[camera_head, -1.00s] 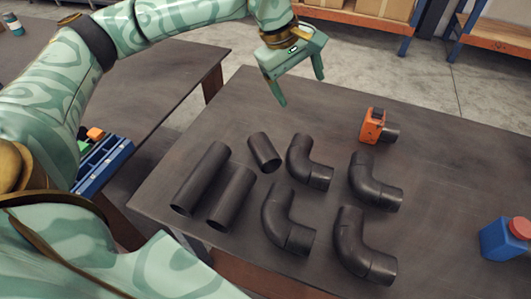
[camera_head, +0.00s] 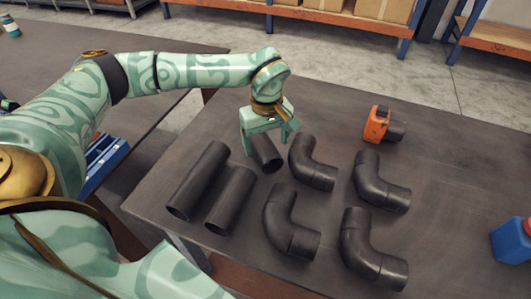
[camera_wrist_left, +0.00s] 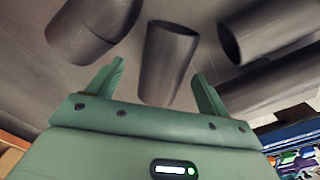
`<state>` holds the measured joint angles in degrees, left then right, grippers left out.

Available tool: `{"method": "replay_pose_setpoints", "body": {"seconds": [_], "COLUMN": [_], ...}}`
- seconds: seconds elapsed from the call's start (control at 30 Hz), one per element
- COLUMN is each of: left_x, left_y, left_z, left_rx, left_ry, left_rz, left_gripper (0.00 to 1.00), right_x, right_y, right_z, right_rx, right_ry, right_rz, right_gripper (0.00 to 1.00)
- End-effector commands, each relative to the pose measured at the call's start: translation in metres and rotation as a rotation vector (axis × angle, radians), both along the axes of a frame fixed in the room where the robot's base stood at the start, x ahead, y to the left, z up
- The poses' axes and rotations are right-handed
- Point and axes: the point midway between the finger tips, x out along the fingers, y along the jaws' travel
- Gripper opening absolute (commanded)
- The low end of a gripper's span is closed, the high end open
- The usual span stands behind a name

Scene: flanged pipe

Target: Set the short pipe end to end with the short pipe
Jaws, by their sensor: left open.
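A short dark pipe (camera_head: 267,155) lies on the table between the longer pipes and an elbow. My left gripper (camera_head: 269,146) is open and points down over it, with one finger on each side. In the left wrist view the short pipe (camera_wrist_left: 167,60) shows between the two spread fingers (camera_wrist_left: 158,72); I cannot tell whether either finger touches it. My right gripper is not in view.
Two longer straight pipes (camera_head: 198,180) (camera_head: 231,199) lie to the left. Several elbows (camera_head: 313,163) lie to the right and in front. A blue container (camera_head: 513,240) stands at the right edge. The table's (camera_head: 450,170) right part is mostly clear.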

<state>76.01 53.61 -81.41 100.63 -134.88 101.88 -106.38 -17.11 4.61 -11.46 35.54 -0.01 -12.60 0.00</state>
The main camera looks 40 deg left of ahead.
Motion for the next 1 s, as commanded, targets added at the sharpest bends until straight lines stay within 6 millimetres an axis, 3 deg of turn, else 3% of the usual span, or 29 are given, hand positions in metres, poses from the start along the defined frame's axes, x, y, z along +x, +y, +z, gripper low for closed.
{"method": "replay_pose_setpoints", "body": {"seconds": [0.23,0.5,0.7,0.77,1.0], "left_x": [-0.004,-0.003,-0.003,-0.003,-0.003], "left_y": [0.005,0.005,0.004,0.004,0.004], "left_z": [-0.043,-0.047,-0.047,-0.046,-0.045], "left_rx": [0.0,0.0,0.0,0.0,0.0], "left_ry": [0.006,0.001,0.001,0.0,0.0], "left_rz": [0.001,0.001,0.001,0.001,0.001], "left_gripper": [0.79,0.79,0.23,0.15,0.15], "right_x": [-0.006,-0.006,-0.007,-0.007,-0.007], "right_y": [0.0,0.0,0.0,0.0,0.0], "right_z": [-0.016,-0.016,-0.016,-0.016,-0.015], "right_rx": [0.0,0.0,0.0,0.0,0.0], "right_ry": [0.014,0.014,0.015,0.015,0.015], "right_rz": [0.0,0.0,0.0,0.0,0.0], "right_gripper": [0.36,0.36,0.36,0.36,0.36]}}
